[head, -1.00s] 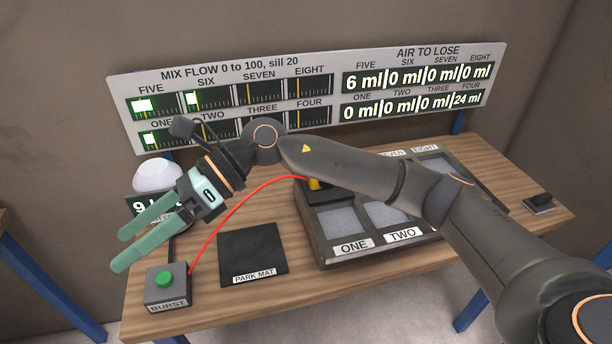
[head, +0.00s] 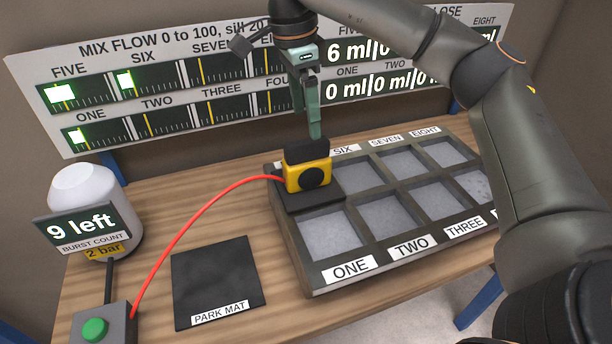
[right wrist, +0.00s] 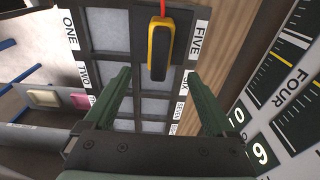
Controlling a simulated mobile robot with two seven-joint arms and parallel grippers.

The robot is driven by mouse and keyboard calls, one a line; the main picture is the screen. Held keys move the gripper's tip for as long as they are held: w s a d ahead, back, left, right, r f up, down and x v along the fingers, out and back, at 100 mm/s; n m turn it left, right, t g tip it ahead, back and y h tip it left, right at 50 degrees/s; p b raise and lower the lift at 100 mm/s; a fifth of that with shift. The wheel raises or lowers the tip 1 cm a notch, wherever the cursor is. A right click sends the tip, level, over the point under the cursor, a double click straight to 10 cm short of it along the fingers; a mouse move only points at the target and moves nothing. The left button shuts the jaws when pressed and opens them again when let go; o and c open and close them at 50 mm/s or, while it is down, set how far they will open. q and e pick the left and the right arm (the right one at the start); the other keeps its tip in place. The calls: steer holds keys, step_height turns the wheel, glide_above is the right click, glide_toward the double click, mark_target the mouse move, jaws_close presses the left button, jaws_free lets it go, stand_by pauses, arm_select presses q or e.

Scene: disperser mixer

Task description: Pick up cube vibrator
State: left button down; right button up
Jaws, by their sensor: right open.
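The cube vibrator (head: 307,175) is a yellow block with a round black face and a black top, joined to a red hose. It sits upright on a dark plate at the tray's back-left cell, FIVE. My right gripper (head: 314,132) points down just above it in the head view, green fingers open and empty. In the right wrist view the vibrator (right wrist: 160,50) shows beyond the fingertips, roughly centred between the two spread fingers (right wrist: 158,76). I cannot tell whether a finger touches its top. My left gripper is not in view.
The cell tray (head: 310,272) fills the table's right side. A black park mat (head: 217,285) lies empty at its left. The red hose (head: 190,222) arches to the burst button box (head: 95,328). A white bottle with a counter sign (head: 82,222) stands behind. The display board (head: 150,85) stands close behind the gripper.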

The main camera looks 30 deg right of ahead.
mark_target(309, 142)
steer(key=f, duration=0.7)
steer(key=shift+s+d+b, duration=0.2)
steer(key=shift+d+b, duration=0.1)
steer(key=shift+f, duration=2.8)
jaws_close()
steer(key=shift+w+r, duration=0.1)
steer(key=shift+r, duration=0.05)
